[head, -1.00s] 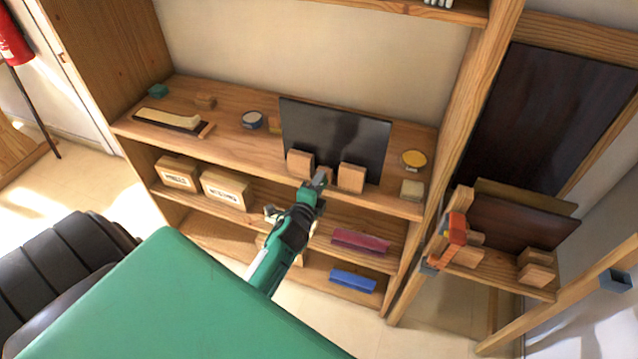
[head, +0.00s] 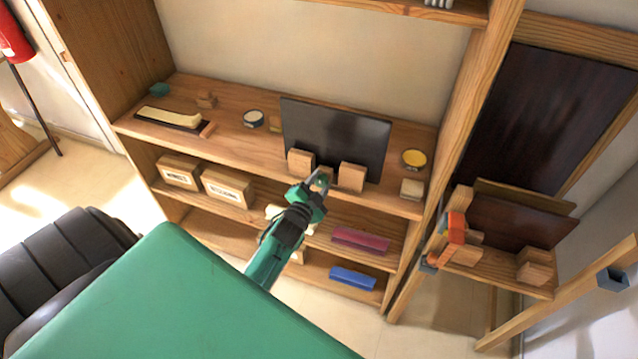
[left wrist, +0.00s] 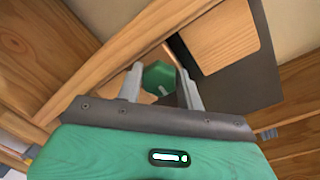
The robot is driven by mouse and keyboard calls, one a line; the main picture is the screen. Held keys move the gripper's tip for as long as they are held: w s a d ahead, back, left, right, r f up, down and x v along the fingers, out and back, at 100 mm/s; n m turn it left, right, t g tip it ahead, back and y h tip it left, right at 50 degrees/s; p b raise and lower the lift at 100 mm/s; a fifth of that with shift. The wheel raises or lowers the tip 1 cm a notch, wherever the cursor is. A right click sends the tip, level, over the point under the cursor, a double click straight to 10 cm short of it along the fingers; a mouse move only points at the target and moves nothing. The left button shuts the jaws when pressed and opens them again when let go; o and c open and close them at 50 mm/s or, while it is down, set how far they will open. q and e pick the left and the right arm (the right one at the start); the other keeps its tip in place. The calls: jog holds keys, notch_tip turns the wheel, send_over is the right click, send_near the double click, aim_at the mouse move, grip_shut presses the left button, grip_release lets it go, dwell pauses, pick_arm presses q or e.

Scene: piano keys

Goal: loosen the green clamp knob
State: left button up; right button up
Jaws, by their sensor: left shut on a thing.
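The green clamp knob (left wrist: 160,77) shows between the two grey fingers in the left wrist view. In the head view it is a small green spot (head: 321,181) at the front of the shelf, by the wooden blocks that hold a dark panel (head: 345,135). My left gripper (head: 319,183) is shut on the knob; the fingers stand at either side of it (left wrist: 162,87). Much of the clamp is hidden by the gripper. My right gripper is not in view.
Wooden blocks (head: 300,162) stand beside the gripper on the shelf's front edge. A yellow-topped tin (head: 413,159) is to the right. Cartons (head: 228,187) and red (head: 360,241) and blue (head: 352,279) bars lie on lower shelves. An orange clamp (head: 456,228) is on the right stand.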

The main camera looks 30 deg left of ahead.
pick_arm(q)
jog(key=shift+s+f, duration=0.1)
jog(key=shift+f, duration=0.15)
dwell(0.3)
jog(key=o, duration=1)
jog(key=shift+c, duration=0.2)
jog(key=shift+s+d, duration=0.1)
jog(key=shift+s, duration=0.05)
jog(key=shift+s, duration=0.2)
jog(key=s+d+r+b, duration=0.1)
jog(key=s+d+b, duration=0.1)
jog(key=s, duration=1.1)
jog(key=shift+r+b, duration=0.15)
jog(key=shift+b, duration=0.45)
